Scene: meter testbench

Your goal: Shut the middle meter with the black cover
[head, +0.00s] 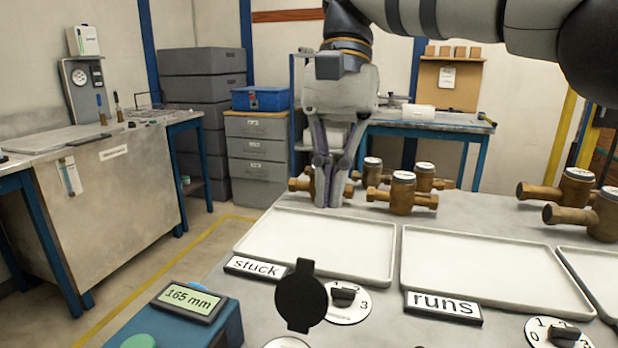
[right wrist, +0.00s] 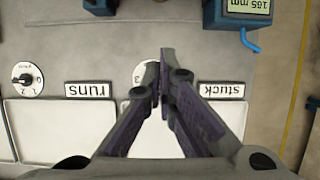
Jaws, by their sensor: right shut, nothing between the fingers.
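A round black cover (head: 302,297) stands raised at the bottom middle of the head view. Just below it, the pale top of a round part (head: 287,343) is cut off by the lower edge; I cannot tell for sure that it is the middle meter. My right gripper (head: 331,200) points down beyond the cover, above the back edge of the left tray. Its fingers are together and empty, apart from the cover. In the right wrist view the fingers (right wrist: 163,85) hide part of a dial beneath them. My left gripper is not in view.
Two white trays (head: 310,243) (head: 490,270) lie behind the signs "stuck" (head: 257,268) and "runs" (head: 443,307). A knob dial (head: 346,301) is right of the cover. A "165 mm" display (head: 188,302) is left. Several brass meters (head: 402,192) stand behind the trays.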

